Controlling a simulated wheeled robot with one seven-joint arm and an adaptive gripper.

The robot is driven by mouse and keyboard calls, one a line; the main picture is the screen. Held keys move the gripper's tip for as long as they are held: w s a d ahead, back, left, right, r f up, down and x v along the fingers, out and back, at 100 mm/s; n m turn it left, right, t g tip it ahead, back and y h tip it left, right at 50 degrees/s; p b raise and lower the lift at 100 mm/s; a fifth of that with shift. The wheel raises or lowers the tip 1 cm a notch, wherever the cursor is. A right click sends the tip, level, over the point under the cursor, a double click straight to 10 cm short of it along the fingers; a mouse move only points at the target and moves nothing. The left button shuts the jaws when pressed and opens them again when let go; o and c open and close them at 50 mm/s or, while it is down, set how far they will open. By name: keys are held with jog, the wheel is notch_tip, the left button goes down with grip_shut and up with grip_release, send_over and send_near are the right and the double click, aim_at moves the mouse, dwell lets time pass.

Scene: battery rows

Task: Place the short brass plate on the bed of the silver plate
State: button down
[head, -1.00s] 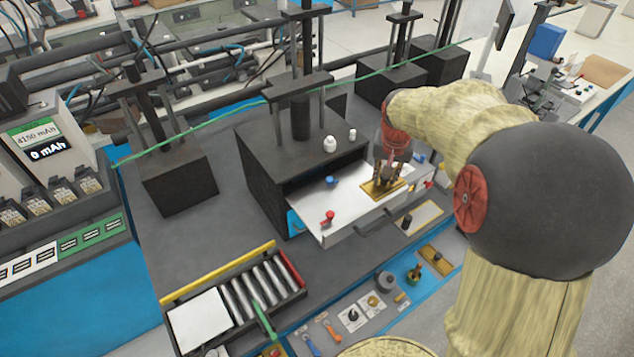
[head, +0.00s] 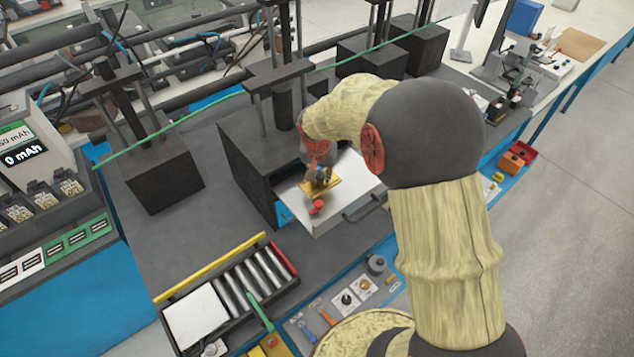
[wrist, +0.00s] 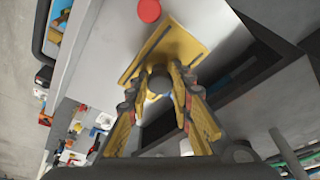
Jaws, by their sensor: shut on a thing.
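The short brass plate (head: 334,184) is a small flat gold plate with a dark upright knob (wrist: 158,82). My gripper (head: 318,172) is shut on that knob. In the wrist view my gripper (wrist: 158,85) has a finger on each side of it, and the brass plate (wrist: 172,46) extends beyond the fingertips. The silver plate (head: 352,203) is a broad flat tray jutting from a dark block, and it also shows in the wrist view (wrist: 105,45). The brass plate is over its bed; whether it touches cannot be told. My arm hides part of the tray.
A red knob (head: 316,207) stands on the tray close to the brass plate. The dark block (head: 240,160) rises behind, and a dark handle (head: 365,208) is at the tray's front. A roller rack (head: 228,297) lies at lower left. Bare grey bench is left of the tray.

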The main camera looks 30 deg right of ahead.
aim_at(317, 183)
jog(key=shift+w+a+f, duration=0.15)
jog(key=shift+a+f, duration=0.1)
jog(key=shift+f, duration=0.05)
jog(key=f, duration=0.2)
jog(key=f+p, duration=0.1)
jog(key=shift+w+a, duration=0.15)
jog(key=shift+a, duration=0.1)
jog(key=shift+f, duration=0.25)
jog(key=shift+f, duration=0.1)
jog(key=shift+f, duration=0.15)
jog(key=c, duration=1.6)
grip_release()
jog(key=shift+o, duration=0.2)
